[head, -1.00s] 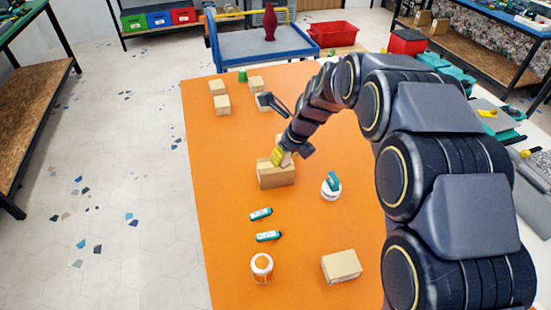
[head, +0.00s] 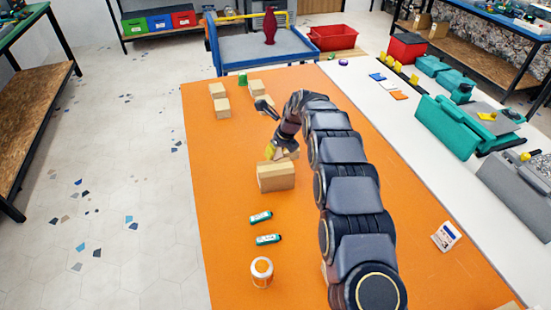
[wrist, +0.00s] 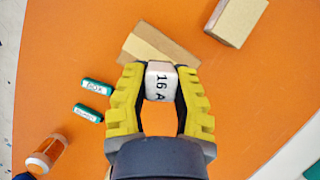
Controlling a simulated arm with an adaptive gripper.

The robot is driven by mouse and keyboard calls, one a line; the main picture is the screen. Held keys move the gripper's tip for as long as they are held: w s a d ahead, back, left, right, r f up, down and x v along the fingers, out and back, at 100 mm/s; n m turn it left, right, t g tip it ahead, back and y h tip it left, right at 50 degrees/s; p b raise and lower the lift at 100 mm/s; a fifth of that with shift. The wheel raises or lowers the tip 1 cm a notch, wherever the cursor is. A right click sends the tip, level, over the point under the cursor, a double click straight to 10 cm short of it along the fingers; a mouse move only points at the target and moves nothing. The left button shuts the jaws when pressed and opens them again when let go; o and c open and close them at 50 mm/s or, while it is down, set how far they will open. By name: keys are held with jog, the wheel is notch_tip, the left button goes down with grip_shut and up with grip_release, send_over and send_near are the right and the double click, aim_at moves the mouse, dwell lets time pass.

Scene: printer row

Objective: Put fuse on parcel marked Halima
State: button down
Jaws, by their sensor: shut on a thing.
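My gripper (wrist: 160,95) has yellow ribbed fingers, shut on a small white block marked "16 A" (wrist: 158,82), the fuse. In the head view my gripper (head: 273,152) is just behind the near brown parcel (head: 276,177). In the wrist view a brown parcel (wrist: 150,47) lies beyond the fingertips, partly covered by them, and another parcel (wrist: 237,20) is at the upper right. The fuse appears above the table; its height is unclear. More parcels (head: 222,108) stand at the table's far left. No name can be read on any parcel.
A white bench strip with teal cases (head: 455,128) runs along the right.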

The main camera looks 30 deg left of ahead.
aim_at(276, 159)
jog(key=shift+w+a+f, duration=0.1)
jog(key=shift+w+f, duration=0.05)
jog(key=shift+f, duration=1.65)
jog(key=shift+f, duration=0.1)
jog(key=shift+f, duration=0.1)
jog(key=c, duration=1)
grip_release()
jog(key=shift+o, duration=0.2)
jog(key=v, duration=1.2)
jog(key=shift+r, duration=0.2)
